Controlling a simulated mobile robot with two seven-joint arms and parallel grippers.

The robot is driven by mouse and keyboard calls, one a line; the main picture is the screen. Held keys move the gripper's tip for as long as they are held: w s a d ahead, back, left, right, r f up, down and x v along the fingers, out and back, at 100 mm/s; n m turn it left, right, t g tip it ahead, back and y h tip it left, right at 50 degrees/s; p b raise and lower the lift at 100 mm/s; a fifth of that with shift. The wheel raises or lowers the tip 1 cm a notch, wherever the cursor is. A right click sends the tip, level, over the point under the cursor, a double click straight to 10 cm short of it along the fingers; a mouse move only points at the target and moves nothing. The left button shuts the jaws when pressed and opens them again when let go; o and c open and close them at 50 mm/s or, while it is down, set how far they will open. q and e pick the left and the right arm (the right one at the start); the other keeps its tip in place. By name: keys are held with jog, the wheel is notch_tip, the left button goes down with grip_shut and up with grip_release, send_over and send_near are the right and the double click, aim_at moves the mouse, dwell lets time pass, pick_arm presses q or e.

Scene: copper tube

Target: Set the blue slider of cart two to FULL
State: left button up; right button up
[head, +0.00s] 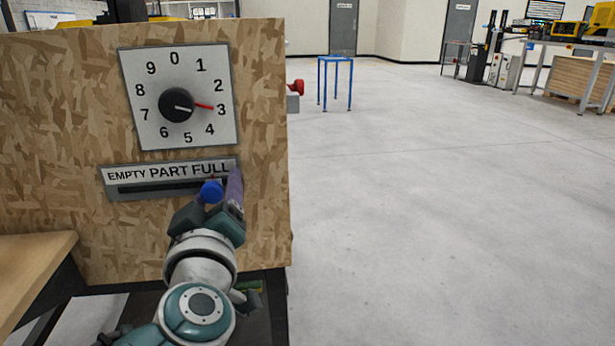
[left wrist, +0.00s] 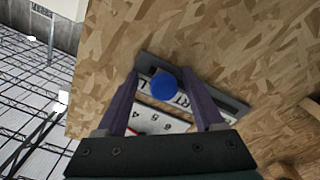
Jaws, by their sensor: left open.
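The blue slider knob (head: 212,191) sits toward the right end of a dark slot in a grey plate (head: 120,190) marked EMPTY, PART, FULL. In the left wrist view the blue knob (left wrist: 164,86) shows between the two spread fingers of the left gripper (left wrist: 158,77). I cannot tell whether a finger touches it. No cart number is visible. My right gripper is out of view.
The plate is on a chipboard panel (head: 265,130). Above it is a dial (head: 176,105) numbered 0 to 9, its red pointer near 3. A wooden tabletop (head: 30,260) lies at lower left. A blue stand (head: 336,62) is farther back; open floor (head: 450,200) spreads to the right.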

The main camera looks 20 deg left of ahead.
pick_arm(q)
jog(key=shift+s+d, duration=0.15)
jog(key=shift+s, duration=0.1)
jog(key=p+v, duration=0.2)
jog(key=v, duration=0.7)
jog(key=shift+s+d+r, duration=0.1)
jog(key=shift+d, duration=0.05)
